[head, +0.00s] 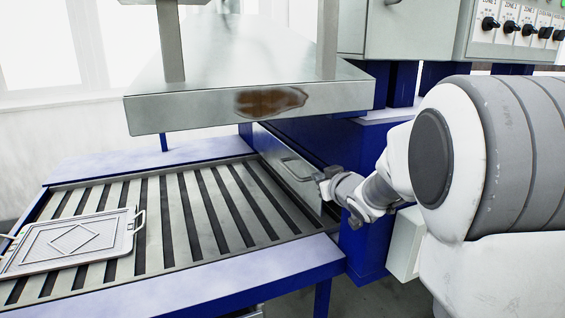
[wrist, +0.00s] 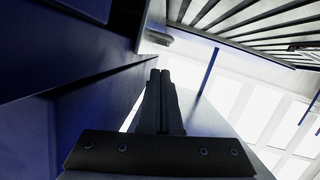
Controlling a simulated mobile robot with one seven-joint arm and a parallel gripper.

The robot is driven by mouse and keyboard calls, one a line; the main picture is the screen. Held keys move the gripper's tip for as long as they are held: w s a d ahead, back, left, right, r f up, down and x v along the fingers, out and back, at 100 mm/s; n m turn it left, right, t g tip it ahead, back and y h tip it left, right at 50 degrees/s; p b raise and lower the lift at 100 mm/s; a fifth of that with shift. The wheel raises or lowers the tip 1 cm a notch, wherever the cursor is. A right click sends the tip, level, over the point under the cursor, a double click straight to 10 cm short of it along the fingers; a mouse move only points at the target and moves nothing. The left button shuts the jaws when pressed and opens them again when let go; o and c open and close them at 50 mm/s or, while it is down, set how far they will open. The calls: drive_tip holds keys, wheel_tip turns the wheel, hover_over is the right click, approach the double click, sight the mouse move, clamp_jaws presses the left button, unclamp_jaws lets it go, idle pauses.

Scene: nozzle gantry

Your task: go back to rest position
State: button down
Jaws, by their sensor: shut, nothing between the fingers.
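My gripper (head: 320,175) is at the end of my arm, which reaches in from the right in the head view. It is beside the grey metal panel (head: 279,160) and close to the panel's bar handle (head: 297,169); I cannot tell whether they touch. In the wrist view my gripper (wrist: 160,74) shows its two dark fingers pressed together with nothing between them.
A slatted conveyor bed (head: 190,205) with a blue frame runs along the left, bearing a grey handled tray (head: 72,240). A stained metal hood (head: 245,104) hangs above. A control box with black knobs (head: 510,28) is at upper right.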

drive_tip(key=s+d+r+m+g+h+p, duration=0.1)
drive_tip(key=s+d+r+m+g+h, duration=0.15)
drive_tip(key=s, duration=0.45)
drive_tip(key=s+d+r+m+g+h+p, duration=0.1)
drive_tip(key=s+r+h, duration=0.15)
drive_tip(key=s, duration=0.55)
drive_tip(key=s+a+f+g+y+p, duration=0.1)
drive_tip(key=s+a+g, duration=0.1)
drive_tip(key=s, duration=0.9)
drive_tip(key=s+a+f+g+y+p, duration=0.1)
drive_tip(key=s+a+g, duration=0.2)
drive_tip(key=s, duration=0.8)
drive_tip(key=shift+s+a+f+m+g+p, duration=0.15)
drive_tip(key=shift+s+f+m+g+p, duration=0.05)
drive_tip(key=shift+s+m+g+p, duration=0.2)
